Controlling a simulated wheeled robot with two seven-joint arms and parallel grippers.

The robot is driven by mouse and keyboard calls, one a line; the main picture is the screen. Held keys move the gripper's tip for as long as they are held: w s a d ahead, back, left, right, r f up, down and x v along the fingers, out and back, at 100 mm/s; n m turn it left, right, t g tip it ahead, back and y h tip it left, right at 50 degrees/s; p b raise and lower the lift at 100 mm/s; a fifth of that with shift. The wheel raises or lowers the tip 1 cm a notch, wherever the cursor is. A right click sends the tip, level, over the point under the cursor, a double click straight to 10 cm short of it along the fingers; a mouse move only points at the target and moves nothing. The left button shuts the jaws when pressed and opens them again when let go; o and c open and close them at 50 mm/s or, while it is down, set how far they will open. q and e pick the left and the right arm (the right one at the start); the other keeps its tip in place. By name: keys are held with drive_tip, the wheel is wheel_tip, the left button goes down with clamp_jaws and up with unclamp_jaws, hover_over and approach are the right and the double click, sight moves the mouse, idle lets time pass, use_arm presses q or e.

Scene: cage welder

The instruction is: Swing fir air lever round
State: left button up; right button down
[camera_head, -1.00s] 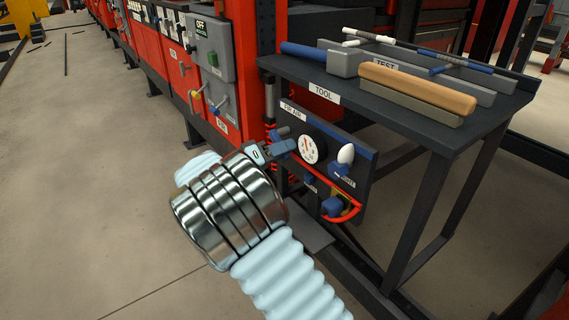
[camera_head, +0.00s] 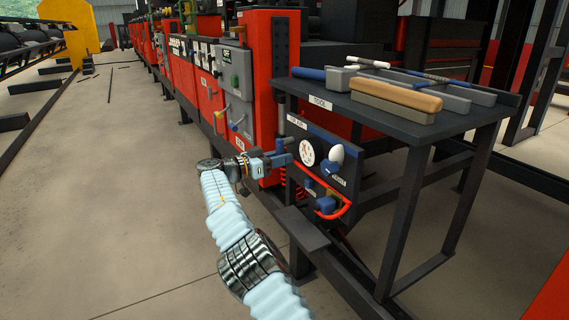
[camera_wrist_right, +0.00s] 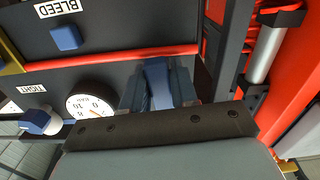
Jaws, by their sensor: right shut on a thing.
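The fir air panel (camera_head: 322,150) is a dark plate with a blue top strip, below the table's left end. The blue air lever (camera_head: 281,146) is at its upper left, left of the round gauge (camera_head: 307,152). My right gripper (camera_head: 279,160) reaches it from the left. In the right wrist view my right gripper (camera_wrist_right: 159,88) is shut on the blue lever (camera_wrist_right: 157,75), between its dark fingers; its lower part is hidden. The gauge also shows there (camera_wrist_right: 90,104). My left gripper is not in view.
The tool table (camera_head: 440,128) overhangs the panel. Red cabinets (camera_head: 261,95) stand behind.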

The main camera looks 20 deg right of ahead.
drive_tip(key=shift+w+f+m, duration=0.1)
drive_tip(key=shift+w+m, duration=0.05)
drive_tip(key=shift+m, duration=0.35)
drive_tip(key=c, duration=1)
unclamp_jaws()
drive_tip(key=shift+w, duration=0.1)
drive_tip(key=shift+o, duration=0.2)
drive_tip(key=s+a+p, duration=0.1)
drive_tip(key=a+p, duration=0.6)
drive_tip(key=a, duration=0.7)
